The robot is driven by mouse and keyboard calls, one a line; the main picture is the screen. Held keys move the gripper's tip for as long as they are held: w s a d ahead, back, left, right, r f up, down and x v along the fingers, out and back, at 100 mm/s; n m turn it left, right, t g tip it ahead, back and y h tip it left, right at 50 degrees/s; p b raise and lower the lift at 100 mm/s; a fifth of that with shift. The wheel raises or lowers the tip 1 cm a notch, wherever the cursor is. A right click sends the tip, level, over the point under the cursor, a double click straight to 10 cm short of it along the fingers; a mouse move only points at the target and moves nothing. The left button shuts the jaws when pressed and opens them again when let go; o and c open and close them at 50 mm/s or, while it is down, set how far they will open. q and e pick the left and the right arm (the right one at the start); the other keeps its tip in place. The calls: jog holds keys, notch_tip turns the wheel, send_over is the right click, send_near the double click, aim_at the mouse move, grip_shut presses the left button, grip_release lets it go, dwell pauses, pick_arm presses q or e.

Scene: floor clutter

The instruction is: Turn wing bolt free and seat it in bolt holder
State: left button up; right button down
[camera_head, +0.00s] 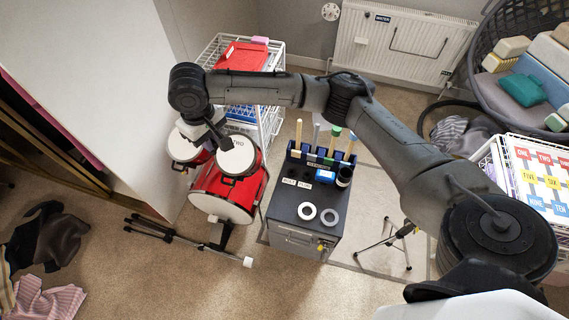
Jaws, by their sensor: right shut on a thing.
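My right gripper (224,143) reaches down from the upper left over the red drum set, at the white head of a small red drum (238,160). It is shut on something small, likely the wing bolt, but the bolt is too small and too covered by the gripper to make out. The bolt holder seems to be the dark, labelled spot (290,182) on top of the dark cabinet (283,208), to the right of the drums; its details are too small to tell. My left gripper is out of view.
The cabinet top also holds two rings (307,211), a blue-and-white box (325,176), a black cup (344,175) and a rack of upright tools (325,155). A larger red drum (222,210) and a fallen stand (190,240) lie near.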

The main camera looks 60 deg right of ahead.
jog(key=w+d+f+m+b, duration=0.1)
jog(key=d+f+b, duration=0.3)
jog(key=d+f, duration=0.5)
jog(key=w+d+f+b, duration=0.2)
jog(key=d+f+b, duration=0.25)
jog(key=f, duration=0.75)
pick_arm(q)
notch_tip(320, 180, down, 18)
jog(key=b, duration=0.7)
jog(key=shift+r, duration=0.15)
pick_arm(e)
jog(key=s+d+f, duration=0.4)
jog(key=d+f, duration=0.4)
jog(key=f, duration=0.2)
jog(key=s+d+f, duration=0.4)
jog(key=d+f, duration=0.5)
jog(key=shift+f+m, duration=0.4)
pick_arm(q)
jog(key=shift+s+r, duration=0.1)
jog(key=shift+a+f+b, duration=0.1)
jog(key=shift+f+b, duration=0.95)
pick_arm(e)
jog(key=shift+s+f, duration=0.15)
jog(key=shift+f, duration=2.75)
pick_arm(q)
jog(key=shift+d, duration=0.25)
